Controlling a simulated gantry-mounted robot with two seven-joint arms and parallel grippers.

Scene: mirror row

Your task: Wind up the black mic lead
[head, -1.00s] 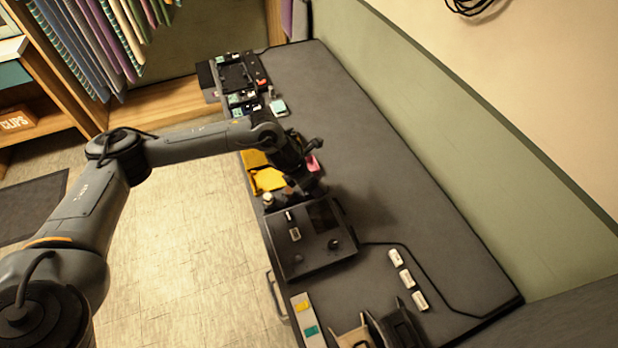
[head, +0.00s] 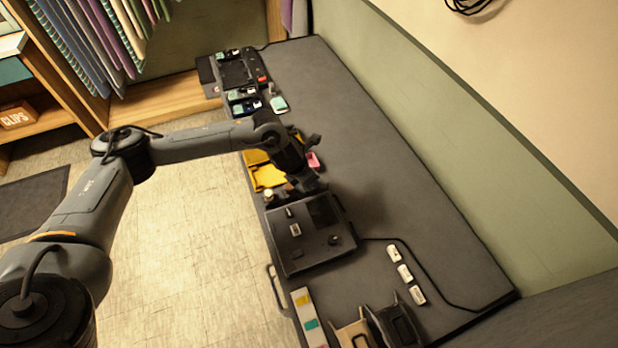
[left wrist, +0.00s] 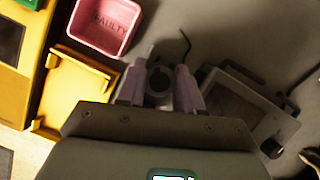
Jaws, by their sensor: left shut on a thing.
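My left gripper (head: 308,178) is over the table, just beyond the black control box, and points down. In the left wrist view its two fingers (left wrist: 160,88) are closed on a small grey, rounded piece with a dark round middle (left wrist: 158,78). A thin black lead (left wrist: 186,42) curves out beside the right fingertip and looks like the mic lead. Its other end is hidden. I cannot tell how much of it is wound. My right gripper is not in view.
The black control box (head: 295,248) has a cable (head: 430,275) running right. A pink bin (left wrist: 103,22) marked FAULTY and a yellow tray (left wrist: 75,90) are beside the gripper. White blocks (head: 404,272) lie nearer. A black coil (head: 470,5) hangs on the wall. The table's far right is clear.

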